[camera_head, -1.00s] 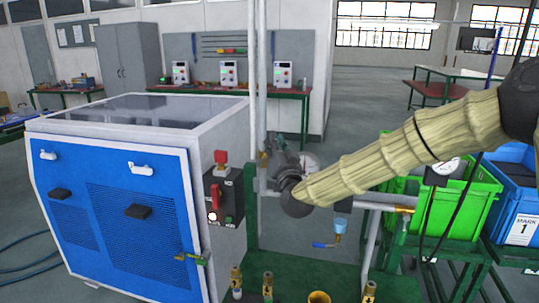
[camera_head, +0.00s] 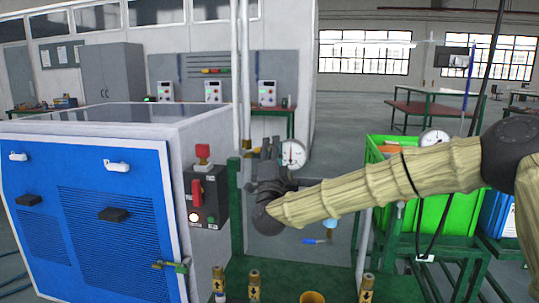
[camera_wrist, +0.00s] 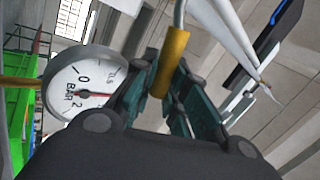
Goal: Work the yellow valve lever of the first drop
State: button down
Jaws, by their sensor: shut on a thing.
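The yellow valve lever (camera_wrist: 172,62), a yellow sleeve on a bent metal rod, stands between the fingers of my gripper (camera_wrist: 176,92) in the wrist view. The fingers are shut on it, with its upper end and the bare rod sticking out above them. In the head view my gripper (camera_head: 268,162) is at the vertical pipe beside the blue cabinet. The lever cannot be made out there, as my gripper and wrist cover that spot. A round pressure gauge (camera_head: 293,154) is just right of my gripper; it shows large in the wrist view (camera_wrist: 82,92).
The blue cabinet (camera_head: 115,215) with a red-handled switch box (camera_head: 203,196) stands left. A blue lever (camera_head: 315,241) sits below my wrist. Several brass valves line the green base (camera_head: 240,265). A green bin (camera_head: 430,215) and a second gauge (camera_head: 433,137) are right.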

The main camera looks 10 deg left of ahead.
jog(key=shift+d+f+m+t+h+b, duration=0.1)
jog(key=shift+f+m+h+b, duration=0.35)
jog(key=shift+m+h, duration=0.3)
jog(key=shift+f+m+t+h+b, duration=0.1)
jog(key=shift+f+m+h+b, duration=0.35)
jog(key=shift+m, duration=0.55)
jog(key=shift+d+f+m+t+h+b, duration=0.1)
jog(key=shift+f+m+h+b, duration=0.25)
jog(key=shift+m+h+b, duration=0.35)
jog(key=shift+m, duration=0.25)
jog(key=c, duration=1.4)
grip_release()
jog(key=shift+r, duration=0.15)
